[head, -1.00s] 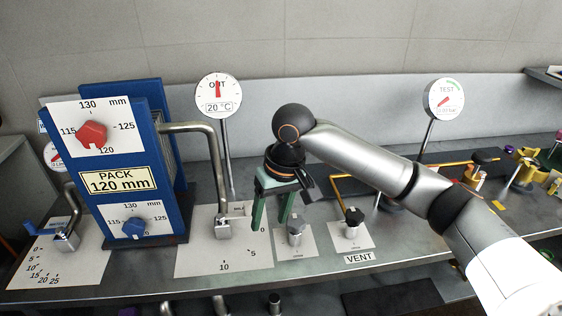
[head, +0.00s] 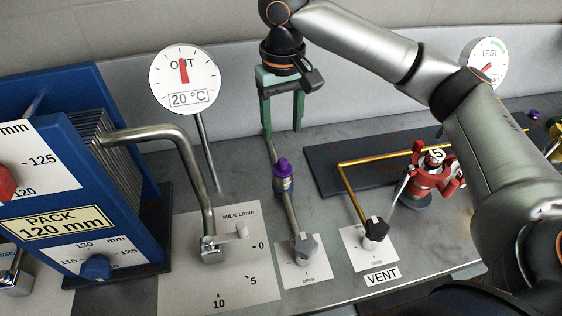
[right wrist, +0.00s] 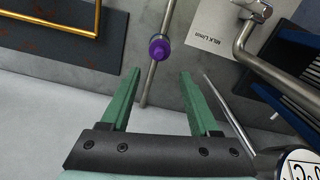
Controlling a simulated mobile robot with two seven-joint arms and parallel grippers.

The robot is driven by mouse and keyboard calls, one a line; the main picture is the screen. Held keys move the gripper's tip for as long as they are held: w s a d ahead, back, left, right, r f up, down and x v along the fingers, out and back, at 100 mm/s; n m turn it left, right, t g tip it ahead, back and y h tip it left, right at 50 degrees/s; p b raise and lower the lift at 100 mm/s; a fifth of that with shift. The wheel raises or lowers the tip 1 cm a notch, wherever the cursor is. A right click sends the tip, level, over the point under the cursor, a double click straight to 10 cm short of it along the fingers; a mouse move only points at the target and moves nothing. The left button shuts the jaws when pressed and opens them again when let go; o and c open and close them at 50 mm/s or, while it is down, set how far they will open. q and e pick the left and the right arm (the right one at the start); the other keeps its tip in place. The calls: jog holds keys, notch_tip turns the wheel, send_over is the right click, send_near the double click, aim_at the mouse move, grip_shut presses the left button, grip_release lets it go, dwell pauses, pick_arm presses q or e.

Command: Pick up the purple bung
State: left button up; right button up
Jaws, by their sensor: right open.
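The purple bung (head: 282,168) sits on a metal fitting at the top of a steel pipe. My right gripper (head: 283,128) has green fingers pointing down, spread apart and empty, and shows just above the bung in the head view. In the right wrist view the purple bung (right wrist: 158,49) lies beyond the fingertips, roughly centred between the two fingers (right wrist: 160,76). I cannot tell the exact gap, but nothing is held. My left gripper is not in view.
A blue plate pack (head: 60,165) and a bent steel pipe (head: 170,137) stand left. An OUT gauge (head: 184,80) on a post is close by. A yellow pipe (head: 375,158), a VENT valve (head: 375,232) and a red fitting (head: 432,178) stand right.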

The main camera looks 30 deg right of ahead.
aim_at(283, 160)
notch_tip(283, 160, down, 10)
jog(key=shift+r, duration=0.1)
dwell(0.4)
grip_shut()
dwell(0.4)
